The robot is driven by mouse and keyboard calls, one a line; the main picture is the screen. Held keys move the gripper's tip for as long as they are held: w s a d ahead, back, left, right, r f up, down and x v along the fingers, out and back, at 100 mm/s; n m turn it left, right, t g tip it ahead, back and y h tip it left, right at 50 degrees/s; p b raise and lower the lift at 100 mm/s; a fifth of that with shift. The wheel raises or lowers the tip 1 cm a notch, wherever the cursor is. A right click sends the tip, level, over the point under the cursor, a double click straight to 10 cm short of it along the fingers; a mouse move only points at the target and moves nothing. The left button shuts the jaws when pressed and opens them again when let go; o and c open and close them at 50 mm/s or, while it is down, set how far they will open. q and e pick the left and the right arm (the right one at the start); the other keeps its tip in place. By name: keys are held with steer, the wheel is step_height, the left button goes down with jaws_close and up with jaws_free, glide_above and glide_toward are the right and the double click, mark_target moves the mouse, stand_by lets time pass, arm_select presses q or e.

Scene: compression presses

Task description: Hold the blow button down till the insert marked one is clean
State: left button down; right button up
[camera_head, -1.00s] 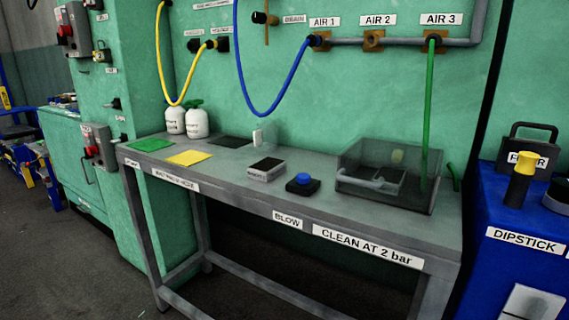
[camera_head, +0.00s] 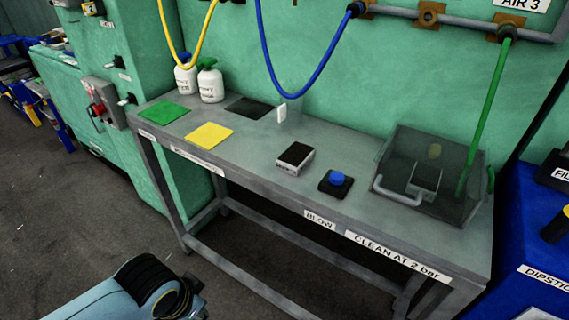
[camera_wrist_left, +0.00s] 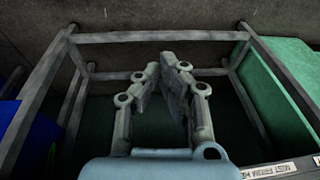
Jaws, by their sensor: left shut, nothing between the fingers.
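The blow button (camera_head: 337,179) is a round blue cap on a black base near the table's front edge, above the BLOW label (camera_head: 319,219). A dark insert (camera_head: 427,176) sits inside the see-through box (camera_head: 460,207) on the right. Another dark-topped block (camera_head: 295,154) with a white front label lies left of the button. I cannot read a number one on either. My left gripper (camera_wrist_left: 168,65) is shut and empty in the left wrist view, in front of the table frame, touching nothing visible. In the head view only my left arm shows, low left, well away from the button. My right gripper is not visible.
The grey table (camera_head: 250,165) also holds a green mat (camera_head: 163,111), a yellow mat (camera_head: 209,135) and two white bottles (camera_head: 210,84). A green hose (camera_head: 484,110) drops into the box. The blue machine (camera_head: 530,260) stands close at right. Floor before the table is clear.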

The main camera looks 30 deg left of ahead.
arm_select(q)
steer(key=w+d+r+t+p, duration=0.15)
steer(key=w+r+p, duration=0.3)
steer(key=r, duration=0.85)
steer(key=w+d+r+t+p, duration=0.1)
steer(key=w+d+r+p, duration=0.3)
steer(key=r, duration=0.9)
steer(key=w+d+r+n+t+h+p, duration=0.1)
steer(key=w+d+n+t+h, duration=0.1)
steer(key=w, duration=1)
steer(key=w+d+r+n+t+h+p, duration=0.1)
steer(key=w+d, duration=0.4)
steer(key=w, duration=0.7)
steer(key=r+n+h, duration=0.1)
steer(key=n, duration=0.1)
steer(key=shift+w+r+n+t+p, duration=0.15)
steer(key=shift+w+n+t+p, duration=0.15)
steer(key=shift+w+t, duration=0.05)
